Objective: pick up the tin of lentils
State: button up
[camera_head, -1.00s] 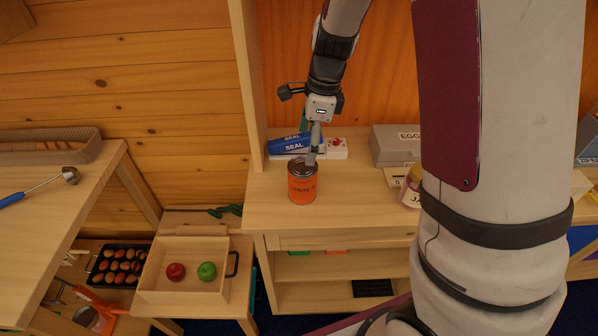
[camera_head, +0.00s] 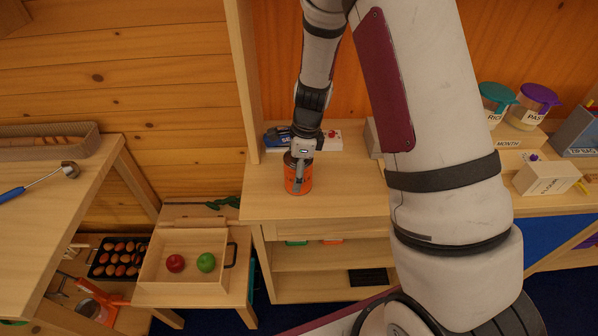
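The tin of lentils (camera_head: 291,184) is an orange can with a metal top. It stands upright near the front left of the wooden counter (camera_head: 350,194). My gripper (camera_head: 299,168) points down at the tin from above. One finger overlaps the tin's upper front face. The other finger is hidden, and the gripper covers most of the tin's top. I cannot tell whether the fingers press on the tin.
Labelled jars (camera_head: 531,107) stand at the right. A wooden box (camera_head: 183,292) with a red and a green apple sits lower left. The counter right of the tin is clear.

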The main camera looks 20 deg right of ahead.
jog(key=shift+f, duration=0.15)
jog(key=c, duration=1.6)
